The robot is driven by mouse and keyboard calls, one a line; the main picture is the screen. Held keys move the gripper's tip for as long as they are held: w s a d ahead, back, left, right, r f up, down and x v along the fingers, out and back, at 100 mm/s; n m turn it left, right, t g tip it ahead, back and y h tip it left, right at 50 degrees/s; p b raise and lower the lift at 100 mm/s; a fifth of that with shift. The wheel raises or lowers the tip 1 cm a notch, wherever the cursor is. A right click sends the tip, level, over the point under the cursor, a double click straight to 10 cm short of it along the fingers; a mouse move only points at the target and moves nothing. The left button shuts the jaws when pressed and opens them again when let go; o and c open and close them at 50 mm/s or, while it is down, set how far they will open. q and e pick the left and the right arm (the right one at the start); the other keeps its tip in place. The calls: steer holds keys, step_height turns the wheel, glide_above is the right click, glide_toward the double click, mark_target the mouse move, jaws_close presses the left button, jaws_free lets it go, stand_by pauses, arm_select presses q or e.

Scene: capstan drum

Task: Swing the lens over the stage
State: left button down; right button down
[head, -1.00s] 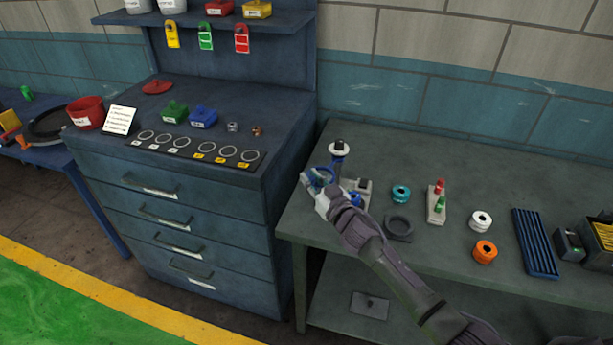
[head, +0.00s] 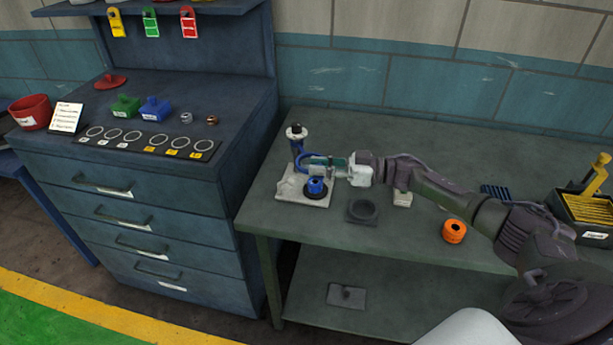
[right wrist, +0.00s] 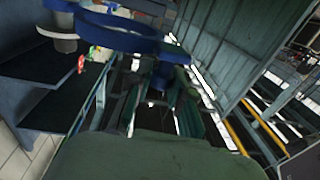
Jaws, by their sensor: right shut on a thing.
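The lens is a blue ring (head: 306,163) on a post with a white collar and black knob (head: 296,135). The post stands at the back of a pale base plate (head: 289,188). On the plate, a blue spool-like piece (head: 315,186) sits on a dark round base, probably the stage. The ring appears close to the post, behind and left of the blue piece. My right gripper (head: 334,166) comes from the right and is shut on the lens by its ring side. The blue ring (right wrist: 115,32) looms large in the right wrist view. My left gripper is not in view.
A black box with yellow contents (head: 588,207) stands at right. A blue drawer cabinet (head: 150,215) stands to the left. My right arm covers much of the bench.

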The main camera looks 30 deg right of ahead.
steer(key=d+n+g+y+b, duration=0.1)
steer(key=d+n+g+b, duration=0.1)
steer(key=b, duration=0.2)
steer(key=shift+d+g+y, duration=0.25)
steer(key=shift+g+y, duration=0.05)
steer(key=shift+g, duration=0.1)
steer(key=c, duration=1.1)
jaws_free()
steer(key=shift+o, duration=0.4)
steer(key=shift+d, duration=0.1)
